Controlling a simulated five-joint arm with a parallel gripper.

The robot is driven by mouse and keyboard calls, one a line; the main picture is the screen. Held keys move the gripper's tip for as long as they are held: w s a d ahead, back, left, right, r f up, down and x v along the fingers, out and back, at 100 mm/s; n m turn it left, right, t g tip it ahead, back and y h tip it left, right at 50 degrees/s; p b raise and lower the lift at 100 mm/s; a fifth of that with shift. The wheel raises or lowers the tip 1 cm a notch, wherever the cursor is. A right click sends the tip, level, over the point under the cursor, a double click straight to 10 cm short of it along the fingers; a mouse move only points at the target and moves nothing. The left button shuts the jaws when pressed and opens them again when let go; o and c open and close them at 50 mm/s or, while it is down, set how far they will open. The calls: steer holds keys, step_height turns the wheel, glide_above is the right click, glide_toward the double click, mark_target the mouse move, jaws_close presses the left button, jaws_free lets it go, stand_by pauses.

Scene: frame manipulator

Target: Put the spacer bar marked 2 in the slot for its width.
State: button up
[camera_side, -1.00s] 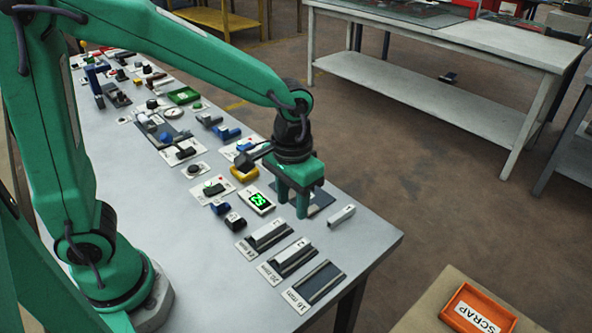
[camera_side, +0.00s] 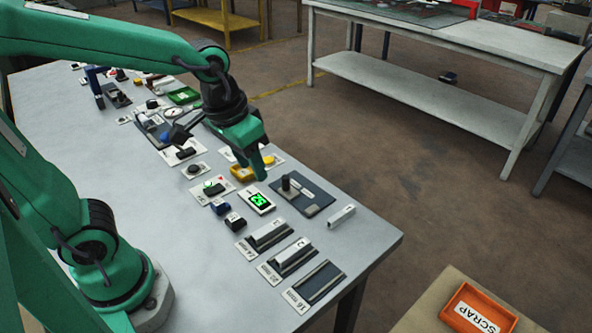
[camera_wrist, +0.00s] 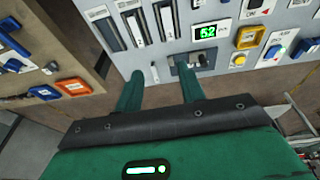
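Three labelled slots lie near the table's front right: the 24 mm slot (camera_side: 251,253), the 20 mm slot (camera_side: 273,277) and the 16 mm slot (camera_side: 318,283). A pale bar (camera_side: 268,232) lies in the 24 mm slot and another pale bar (camera_side: 291,250) in the 20 mm slot. Its mark looks like a 2, but is small. The 16 mm slot is empty. A loose small pale bar (camera_side: 341,215) lies by the right edge; its mark is unreadable. My gripper (camera_side: 265,170) is open and empty above the table, left of the dark plate. Its spread fingers show in the wrist view (camera_wrist: 160,74).
The dark plate (camera_side: 318,205) carries an upright dark post (camera_side: 286,184). A green-lit display (camera_side: 258,200) stands beside it. Switches and small parts crowd the table's left and back. An orange scrap tray (camera_side: 498,312) stands on a separate surface.

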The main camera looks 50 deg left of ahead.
steer(key=s+a+r+t, duration=0.2)
steer(key=s+a+r, duration=0.1)
steer(key=s+a, duration=0.2)
steer(key=shift+s+t, duration=0.4)
steer(key=shift+s, duration=0.1)
